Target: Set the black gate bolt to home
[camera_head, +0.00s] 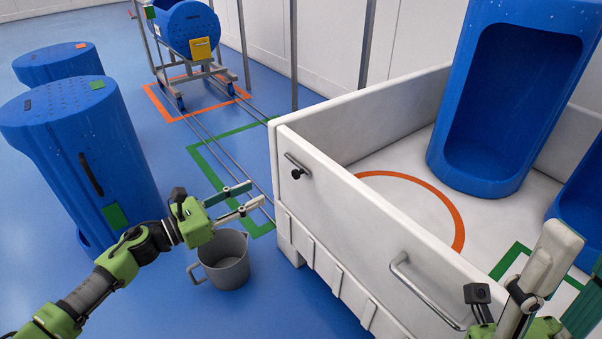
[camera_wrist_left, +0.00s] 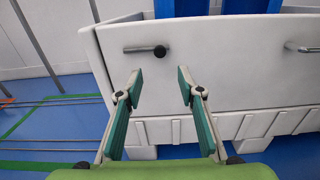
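The black gate bolt (camera_head: 297,174) is a black knob at the lower right end of a short metal bar (camera_head: 296,162) on the outer face of the white tub's front wall. In the left wrist view the bolt (camera_wrist_left: 160,51) sits at the bar's right end. My left gripper (camera_head: 256,193) is open and empty, short of the wall. In its wrist view the bolt shows just beyond the gap between the fingertips (camera_wrist_left: 160,73), apart from them. My right gripper (camera_head: 570,285) is at the lower right, partly cut off; its opening is unclear.
The white tub (camera_head: 350,225) has a metal handle (camera_head: 424,293) on the same wall and holds a tall blue tub (camera_head: 480,160). A grey bucket (camera_head: 225,262) stands on the floor below my left gripper. Blue drums (camera_head: 70,135) stand at left; a cart (camera_head: 200,75) stands behind.

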